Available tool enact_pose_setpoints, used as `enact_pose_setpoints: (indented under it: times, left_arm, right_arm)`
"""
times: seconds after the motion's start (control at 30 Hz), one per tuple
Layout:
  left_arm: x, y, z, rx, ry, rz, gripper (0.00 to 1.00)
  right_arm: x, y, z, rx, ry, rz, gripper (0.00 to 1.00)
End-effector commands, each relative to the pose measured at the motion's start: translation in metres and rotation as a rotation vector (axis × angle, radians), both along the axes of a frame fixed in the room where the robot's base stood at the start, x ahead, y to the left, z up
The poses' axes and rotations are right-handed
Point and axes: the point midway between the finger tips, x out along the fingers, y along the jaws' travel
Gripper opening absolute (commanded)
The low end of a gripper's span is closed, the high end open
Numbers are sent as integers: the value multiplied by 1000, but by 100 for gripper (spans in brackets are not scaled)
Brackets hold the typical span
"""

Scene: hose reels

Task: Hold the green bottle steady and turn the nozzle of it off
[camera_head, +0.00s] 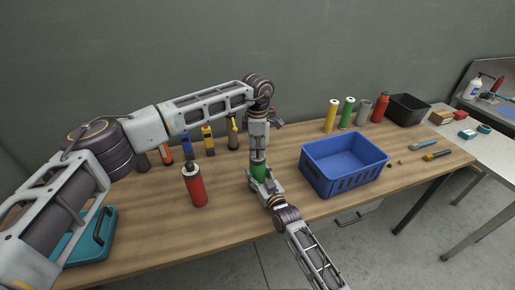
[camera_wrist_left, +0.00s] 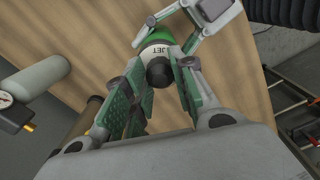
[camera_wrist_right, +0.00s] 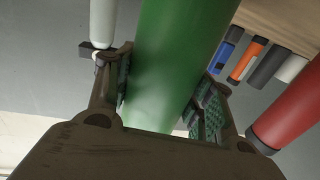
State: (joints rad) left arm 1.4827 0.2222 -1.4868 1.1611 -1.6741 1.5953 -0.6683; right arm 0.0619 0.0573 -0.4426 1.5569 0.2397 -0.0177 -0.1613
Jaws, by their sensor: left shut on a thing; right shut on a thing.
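The green bottle (camera_head: 260,173) stands upright near the middle of the wooden table, mostly hidden by my grippers. My right gripper (camera_head: 262,183) is shut on its body from the front. In the right wrist view the green body (camera_wrist_right: 172,65) lies between the textured finger pads. My left gripper (camera_head: 258,155) comes down from above and is shut on the nozzle. The nozzle's exact turn is hard to tell.
A red bottle (camera_head: 195,187) stands left of the green one. A blue crate (camera_head: 342,182) is to the right. A teal case (camera_head: 99,238) lies at the left. Several tools stand along the back, and more bottles and a black bin (camera_head: 407,108) are at the back right.

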Motion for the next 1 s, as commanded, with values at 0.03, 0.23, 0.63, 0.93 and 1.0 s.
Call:
enact_pose_setpoints:
  times: [0.03, 0.23, 0.63, 0.93, 1.0]
  left_arm:
    - [1, 3, 0, 4, -2, 3, 2]
    - [1, 2, 0, 3, -2, 4, 46]
    - [1, 1, 1, 1, -1, 2, 49]
    - [1, 1, 22, 1, -3, 2, 49]
    - [1, 0, 31, 1, -4, 2, 49]
  right_arm:
    - [0, -2, -1, 0, 1, -3, 21]
    - [0, -2, -1, 0, 1, -2, 21]
    - [0, 0, -1, -1, 2, 0, 21]
    - [0, 0, -1, -1, 2, 0, 21]
    - [0, 0, -1, -1, 2, 0, 21]
